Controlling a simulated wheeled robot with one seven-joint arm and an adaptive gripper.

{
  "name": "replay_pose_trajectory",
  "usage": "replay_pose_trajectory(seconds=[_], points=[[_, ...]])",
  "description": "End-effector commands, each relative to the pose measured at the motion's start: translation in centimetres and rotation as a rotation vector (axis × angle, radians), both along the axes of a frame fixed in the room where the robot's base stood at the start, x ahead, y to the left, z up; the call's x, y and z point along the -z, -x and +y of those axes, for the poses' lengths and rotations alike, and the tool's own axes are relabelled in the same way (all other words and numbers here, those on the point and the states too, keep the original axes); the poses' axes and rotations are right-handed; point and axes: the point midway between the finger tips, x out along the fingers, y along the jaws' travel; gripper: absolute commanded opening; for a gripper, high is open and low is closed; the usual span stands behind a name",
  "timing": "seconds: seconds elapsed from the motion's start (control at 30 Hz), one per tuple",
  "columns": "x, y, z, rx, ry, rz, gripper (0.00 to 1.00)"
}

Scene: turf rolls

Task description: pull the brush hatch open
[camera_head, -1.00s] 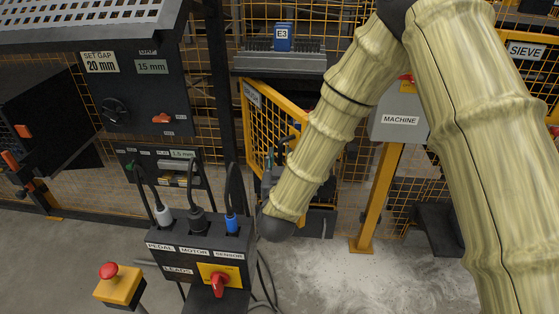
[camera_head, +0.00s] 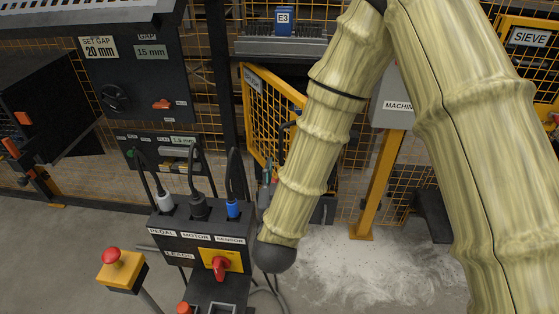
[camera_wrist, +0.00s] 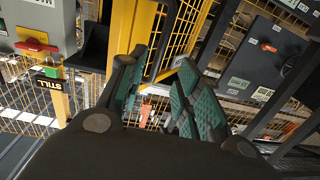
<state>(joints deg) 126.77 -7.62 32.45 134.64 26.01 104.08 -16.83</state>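I take the brush hatch (camera_head: 258,88) to be the yellow-framed mesh door standing at an angle behind the leads box in the head view; its small label is not readable. A dark curved part, perhaps its handle, shows near its right edge. Nothing is visibly held.
The leads box (camera_head: 200,245) with plugged cables stands close in front. A red stop button on a yellow box (camera_head: 122,270) is at its left. A yellow post (camera_head: 375,190) carries the grey machine box (camera_head: 392,100). Pale dust (camera_head: 350,270) covers the floor at right.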

Motion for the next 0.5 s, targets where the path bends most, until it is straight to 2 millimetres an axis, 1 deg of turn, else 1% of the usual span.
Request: replay_pose_trajectory(seconds=[0.1, 0.2, 0.47, 0.5], points=[[-0.01, 0.94, 0.03, -0.001, 0.000, -0.001, 0.34], [-0.01, 1.31, 0.03, -0.001, 0.000, -0.001, 0.34], [-0.02, 1.39, 0.01, -0.001, 0.000, -0.001, 0.34], [-0.01, 1.38, 0.01, -0.001, -0.001, -0.001, 0.28]])
